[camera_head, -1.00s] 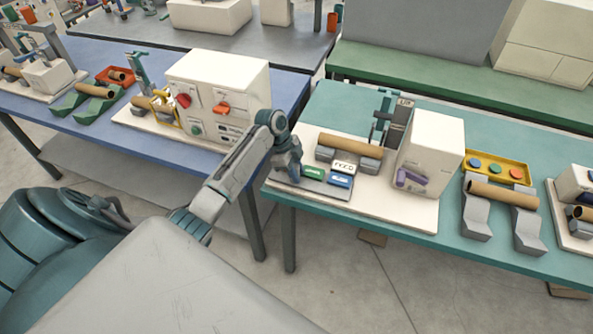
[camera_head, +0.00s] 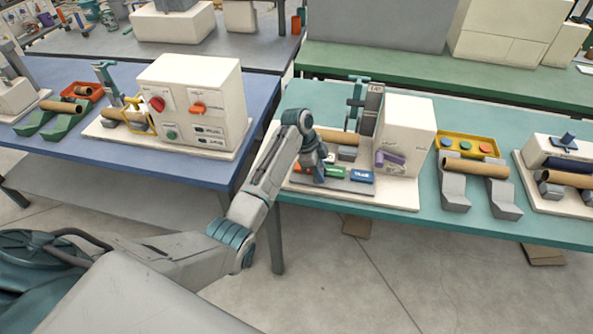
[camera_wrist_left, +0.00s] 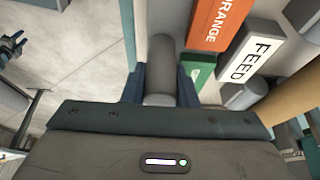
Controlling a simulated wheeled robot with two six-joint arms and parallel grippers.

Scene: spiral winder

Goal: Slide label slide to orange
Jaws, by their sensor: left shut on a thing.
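My left gripper (camera_head: 314,180) is over the left part of the grey label plate (camera_head: 352,187) at the front of the teal table's winder. In the left wrist view, its two dark fingers (camera_wrist_left: 161,85) are shut on a grey rounded knob (camera_wrist_left: 163,62). An orange block marked ORANGE (camera_wrist_left: 220,22) lies just right of the knob. The head view shows the green block (camera_head: 335,171) and a blue block (camera_head: 362,176). My gripper hides part of the plate.
A cream machine box (camera_head: 408,135) with a purple lever (camera_head: 388,158) stands right of the plate. A brown tube (camera_head: 338,137) lies behind it. Grey stands (camera_head: 453,192) hold another tube near a yellow button tray (camera_head: 470,143). A blue table (camera_head: 60,175) is left.

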